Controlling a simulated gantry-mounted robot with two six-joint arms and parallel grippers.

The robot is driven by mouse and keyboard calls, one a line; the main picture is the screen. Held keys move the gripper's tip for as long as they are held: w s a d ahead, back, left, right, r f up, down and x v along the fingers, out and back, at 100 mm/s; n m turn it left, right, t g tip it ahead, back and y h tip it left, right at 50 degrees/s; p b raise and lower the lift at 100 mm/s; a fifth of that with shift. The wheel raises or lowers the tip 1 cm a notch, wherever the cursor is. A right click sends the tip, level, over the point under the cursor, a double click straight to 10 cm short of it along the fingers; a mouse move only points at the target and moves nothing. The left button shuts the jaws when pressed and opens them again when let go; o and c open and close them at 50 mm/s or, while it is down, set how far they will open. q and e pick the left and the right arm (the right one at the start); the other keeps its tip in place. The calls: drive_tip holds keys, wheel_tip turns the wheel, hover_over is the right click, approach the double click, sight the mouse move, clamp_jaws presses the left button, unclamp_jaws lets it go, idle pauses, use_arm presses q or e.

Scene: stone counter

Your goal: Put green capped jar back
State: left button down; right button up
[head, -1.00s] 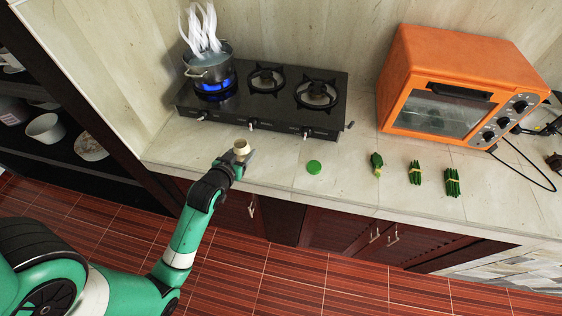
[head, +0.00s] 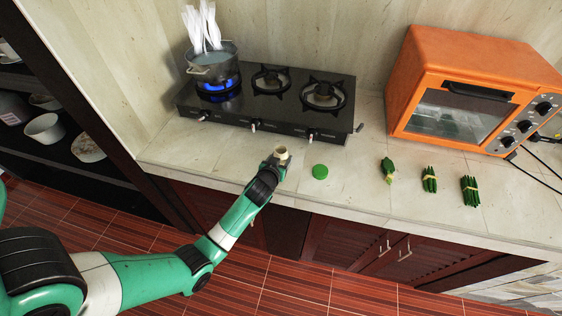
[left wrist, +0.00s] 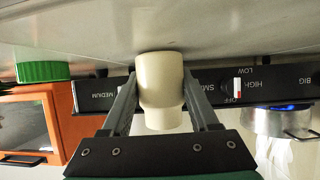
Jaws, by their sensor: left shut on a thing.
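A small cream jar (head: 282,152) is held at the front part of the counter, below the stove. My left gripper (head: 278,160) is shut on it, with one finger on each side in the left wrist view (left wrist: 161,100). The jar (left wrist: 160,85) shows no green cap on it. A round green cap (head: 320,171) lies on the counter just right of the jar, apart from it. The cap also shows at the left of the left wrist view (left wrist: 42,71). Whether the jar touches the counter is hard to tell. My right gripper is out of view.
A black stove (head: 270,105) stands behind, with a steaming pot (head: 213,68) over a lit blue flame at its left. An orange oven (head: 470,90) stands at the right. Several tied green bundles (head: 429,179) lie right of the cap. Open dark shelves (head: 60,125) are at the left.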

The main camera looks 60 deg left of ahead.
use_arm(q)
drive_tip(key=shift+f, duration=0.1)
drive_tip(key=shift+f, duration=0.15)
drive_tip(key=shift+c, duration=0.7)
unclamp_jaws()
drive_tip(key=shift+s+d+r+p, duration=0.1)
drive_tip(key=shift+r+p, duration=0.2)
drive_tip(key=p+v, duration=0.3)
drive_tip(key=v, duration=0.8)
drive_tip(key=shift+s+d, duration=0.25)
drive_tip(key=shift+r, duration=0.1)
